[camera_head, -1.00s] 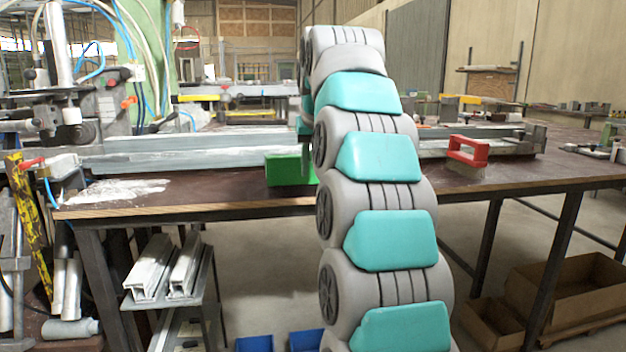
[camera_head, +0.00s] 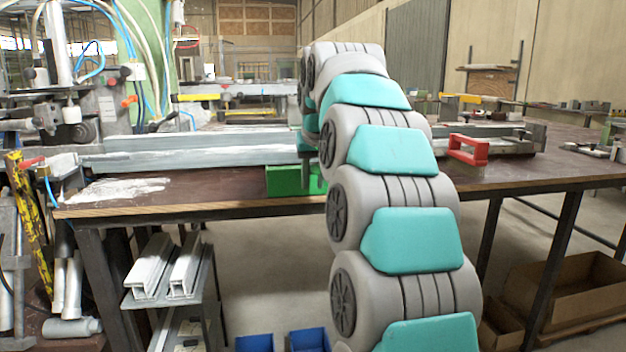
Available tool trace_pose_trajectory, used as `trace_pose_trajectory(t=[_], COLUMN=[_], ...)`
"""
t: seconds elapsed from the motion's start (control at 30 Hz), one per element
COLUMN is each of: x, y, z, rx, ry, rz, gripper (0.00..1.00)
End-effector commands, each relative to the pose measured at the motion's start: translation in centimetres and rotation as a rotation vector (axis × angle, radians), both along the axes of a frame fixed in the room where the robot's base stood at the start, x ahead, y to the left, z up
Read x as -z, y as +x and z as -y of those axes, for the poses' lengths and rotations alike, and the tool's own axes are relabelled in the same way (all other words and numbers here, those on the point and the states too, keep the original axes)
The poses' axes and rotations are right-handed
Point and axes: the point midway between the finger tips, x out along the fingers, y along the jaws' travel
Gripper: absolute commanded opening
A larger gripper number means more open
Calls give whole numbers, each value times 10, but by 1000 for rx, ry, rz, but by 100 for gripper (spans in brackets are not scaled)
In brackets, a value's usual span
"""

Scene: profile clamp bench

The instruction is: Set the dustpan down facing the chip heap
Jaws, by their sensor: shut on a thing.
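The green dustpan (camera_head: 284,181) is at the front edge of the brown bench top, left of my arm. My gripper (camera_head: 306,172) points down at the dustpan's right part and is shut on it; the fingers are small and partly hidden by my arm. I cannot tell whether the dustpan touches the bench or which way its mouth faces. The chip heap (camera_head: 115,190) is a flat white spread on the bench's left front part, apart from the dustpan.
A long grey metal profile (camera_head: 200,152) lies behind the heap and dustpan. A red-handled brush (camera_head: 467,150) stands on the bench right of my arm. Clamp machinery (camera_head: 75,110) stands at the left. The bench top (camera_head: 215,185) between heap and dustpan is clear.

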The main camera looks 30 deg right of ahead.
Motion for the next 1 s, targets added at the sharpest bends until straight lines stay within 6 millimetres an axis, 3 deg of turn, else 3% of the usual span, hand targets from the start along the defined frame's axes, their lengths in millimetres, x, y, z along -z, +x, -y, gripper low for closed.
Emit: trace_pose_trajectory(t=[0.1, 0.13, 0.37, 0.73, 1.0], x=[1, 2, 2, -3, -36], y=[0, 0, 0, -2, -18], z=[0, 0, 0, -1, -5], rx=[0, 0, 0, 0, 1], ry=[1, 1, 1, 1, 0], rz=[-3, -4, -4, -2, 3], gripper=[0, 33, 59, 60, 60])
